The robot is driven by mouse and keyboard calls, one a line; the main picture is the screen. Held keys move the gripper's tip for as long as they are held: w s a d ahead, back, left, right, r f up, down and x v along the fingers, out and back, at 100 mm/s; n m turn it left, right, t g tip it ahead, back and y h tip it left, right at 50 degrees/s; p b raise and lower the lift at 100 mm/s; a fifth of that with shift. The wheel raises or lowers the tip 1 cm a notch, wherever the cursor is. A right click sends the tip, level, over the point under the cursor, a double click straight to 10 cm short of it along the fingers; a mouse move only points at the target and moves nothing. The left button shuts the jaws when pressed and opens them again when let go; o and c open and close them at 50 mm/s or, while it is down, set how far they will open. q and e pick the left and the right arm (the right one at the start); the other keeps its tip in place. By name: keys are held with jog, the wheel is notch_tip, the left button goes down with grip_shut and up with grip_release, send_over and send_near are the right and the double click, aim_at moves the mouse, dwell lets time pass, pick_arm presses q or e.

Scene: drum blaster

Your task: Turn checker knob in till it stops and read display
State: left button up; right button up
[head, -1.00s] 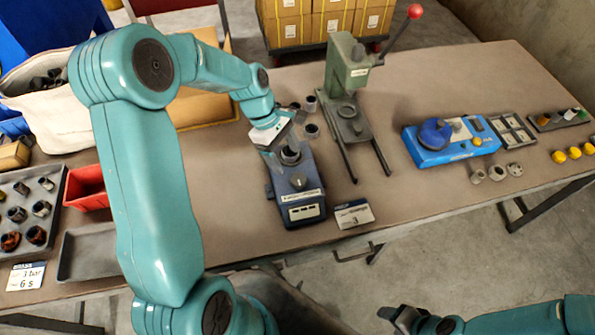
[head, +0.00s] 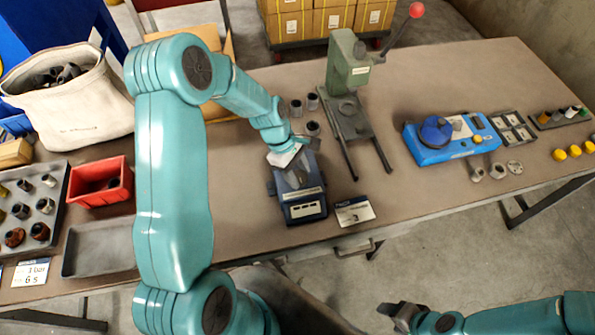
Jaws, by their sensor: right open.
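The dark blue device (head: 305,208) stands near the front edge of the table, with small white panels on its front. I take it for the checker; any reading is too small to make out. Its knob is hidden under my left gripper (head: 291,172), which hangs low over the device's top. I cannot tell whether the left fingers are open or shut, or whether they touch the knob. My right gripper (head: 394,312) is open and empty, low at the front, away from the table.
A card (head: 354,212) lies just right of the device. A green press (head: 348,65) with a red-balled lever stands behind it. A bright blue device (head: 447,140) stands at the right. A red bin (head: 99,183), grey trays and a sack (head: 75,100) are at the left.

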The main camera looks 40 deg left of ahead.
pick_arm(q)
jog(key=shift+f, duration=0.15)
